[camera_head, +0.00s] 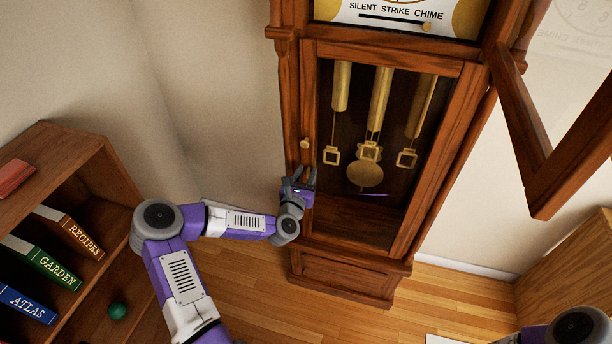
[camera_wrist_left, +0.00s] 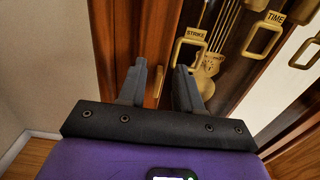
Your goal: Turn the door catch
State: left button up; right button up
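The tall wooden clock's lower glazed door (camera_head: 459,95) looks closed. A small round brass catch or knob (camera_head: 305,144) sits on its left stile. My left gripper (camera_head: 304,176) is just below this knob in the head view, close in front of the stile. In the left wrist view the two fingers of my left gripper (camera_wrist_left: 160,70) stand apart. A narrow brass piece (camera_wrist_left: 158,82) shows in the gap between them; I cannot tell whether a finger touches it. My right gripper is out of view.
Behind the glass hang brass weights (camera_head: 379,100) and a pendulum (camera_head: 365,174). An upper glazed door (camera_head: 540,190) stands swung open at the right. A bookshelf (camera_head: 75,150) with books and a green ball (camera_head: 117,311) is at the left.

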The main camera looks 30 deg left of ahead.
pick_arm(q)
jog(key=shift+w, duration=0.1)
grip_shut()
dwell(0.4)
jog(key=m, duration=0.4)
jog(key=shift+d, duration=0.35)
jog(key=m+b, duration=0.1)
jog(key=m, duration=0.3)
jog(key=f+m+b, duration=0.1)
jog(key=m+b, duration=0.1)
jog(key=m, duration=0.3)
jog(key=d+m+b, duration=0.1)
jog(key=m+b, duration=0.1)
jog(key=m, duration=0.2)
jog(key=shift+w+f+m, duration=0.2)
jog(key=shift+f+m, duration=0.2)
jog(key=shift+b, duration=0.3)
